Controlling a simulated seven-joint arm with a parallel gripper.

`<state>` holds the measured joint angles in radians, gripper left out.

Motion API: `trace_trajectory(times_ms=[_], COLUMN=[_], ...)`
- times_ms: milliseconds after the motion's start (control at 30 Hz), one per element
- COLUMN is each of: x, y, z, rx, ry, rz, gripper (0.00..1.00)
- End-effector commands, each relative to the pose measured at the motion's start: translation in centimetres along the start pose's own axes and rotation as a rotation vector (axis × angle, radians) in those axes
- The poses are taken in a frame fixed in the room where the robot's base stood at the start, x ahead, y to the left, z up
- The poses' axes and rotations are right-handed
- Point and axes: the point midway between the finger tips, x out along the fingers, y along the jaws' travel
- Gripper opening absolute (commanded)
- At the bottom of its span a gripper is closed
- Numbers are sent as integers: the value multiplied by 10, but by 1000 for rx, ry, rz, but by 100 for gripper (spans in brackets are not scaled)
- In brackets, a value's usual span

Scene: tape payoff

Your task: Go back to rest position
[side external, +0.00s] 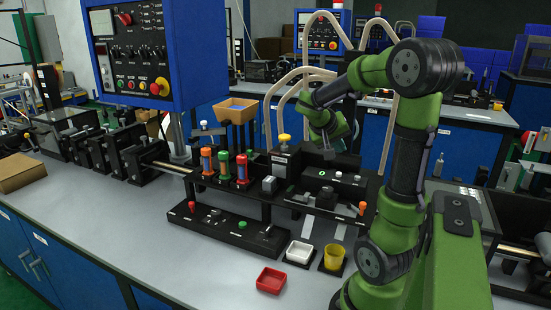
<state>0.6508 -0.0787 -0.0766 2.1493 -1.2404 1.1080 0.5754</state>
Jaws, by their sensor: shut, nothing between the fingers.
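My gripper (328,154) points down above the right part of the black tape payoff fixture (320,187), beside the block with the yellow knob (284,138). It is shut and empty. It looks small and dark here, and its fingertips are hard to make out against the black fixture. My green arm bends over from the right side of the picture and covers part of the bench behind it.
A red tray (271,281), a white tray (299,252) and a yellow cup (334,258) stand in front of the fixture. A blue control panel (140,50) hangs at the upper left. A cardboard box (20,172) lies far left. The front left bench top (130,222) is clear.

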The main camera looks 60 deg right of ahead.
Motion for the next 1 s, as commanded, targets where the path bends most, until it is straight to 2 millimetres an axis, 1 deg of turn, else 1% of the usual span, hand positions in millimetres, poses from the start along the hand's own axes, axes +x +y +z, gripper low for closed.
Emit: trace_trajectory(times_ms=[67,100,167,200,267,300,367,400,467,500,600,700,767,1000], x=[1,-3,-20,-36,-66,-89,-124,-147,-179,-199,-238,-259,-265,-267], y=[-12,-20,-41,-57,-83,-99,-120,-131,-142,-146,-149,-146,-144,-144], z=[14,23,39,51,70,84,106,121,143,157,186,202,205,206], rx=[-32,-45,-74,-97,-136,-165,-208,-235,-274,-298,-346,-382,-397,-406], ry=[-46,-69,-87,-93,-88,-78,-60,-48,-27,-16,8,29,45,47], rz=[-53,-100,-204,-289,-434,-535,-685,-781,-915,-996,-1155,-1234,-1252,-1256], gripper=[0,0,0,0,0,0,0,0,0,0,0,0,0,0])
